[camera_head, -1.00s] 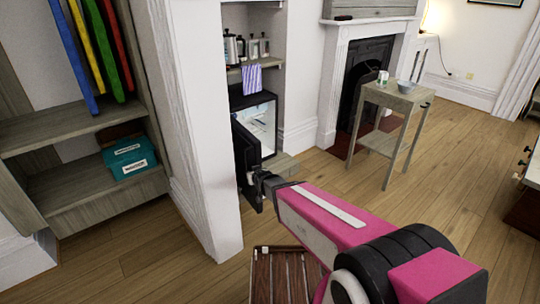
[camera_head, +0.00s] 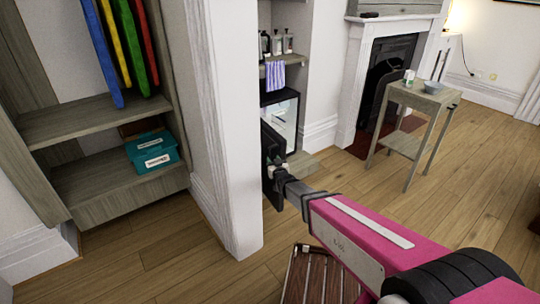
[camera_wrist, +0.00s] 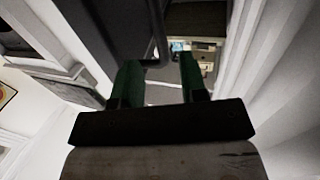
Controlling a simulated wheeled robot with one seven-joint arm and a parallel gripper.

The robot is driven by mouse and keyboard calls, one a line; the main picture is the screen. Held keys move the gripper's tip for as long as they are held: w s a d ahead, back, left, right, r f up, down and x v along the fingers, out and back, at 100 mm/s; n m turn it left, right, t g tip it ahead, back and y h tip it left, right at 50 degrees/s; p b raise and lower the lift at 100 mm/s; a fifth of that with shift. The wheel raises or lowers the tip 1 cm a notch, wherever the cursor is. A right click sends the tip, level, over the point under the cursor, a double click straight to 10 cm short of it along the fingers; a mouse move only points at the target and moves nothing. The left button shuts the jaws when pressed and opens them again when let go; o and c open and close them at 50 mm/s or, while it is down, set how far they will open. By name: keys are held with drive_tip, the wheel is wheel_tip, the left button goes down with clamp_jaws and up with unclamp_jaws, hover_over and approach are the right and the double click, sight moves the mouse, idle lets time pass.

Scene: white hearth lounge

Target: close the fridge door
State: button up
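The small black fridge (camera_head: 280,112) stands in the wall alcove, its pale inside partly visible. Its dark door (camera_head: 268,150) stands open, swung out towards me, and is partly hidden by the white wall edge. My gripper (camera_head: 277,176) is at the lower part of the door in the head view; contact is unclear. In the wrist view my gripper (camera_wrist: 161,72) has its two green fingers apart, with nothing clearly between them. A dark panel (camera_wrist: 100,25), probably the door, with a bar-like edge (camera_wrist: 158,35) lies just beyond the fingertips.
A white wall end (camera_head: 228,130) stands close left of my arm. A small wooden table (camera_head: 405,145) with a can and bowl stands at right by the fireplace. A brown slatted item (camera_head: 318,280) lies below my arm. Floor between is clear.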

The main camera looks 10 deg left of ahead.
sight(269, 154)
drive_tip(key=x, duration=0.6)
drive_tip(key=shift+w+a, duration=0.1)
drive_tip(key=shift+a, duration=0.05)
clamp_jaws()
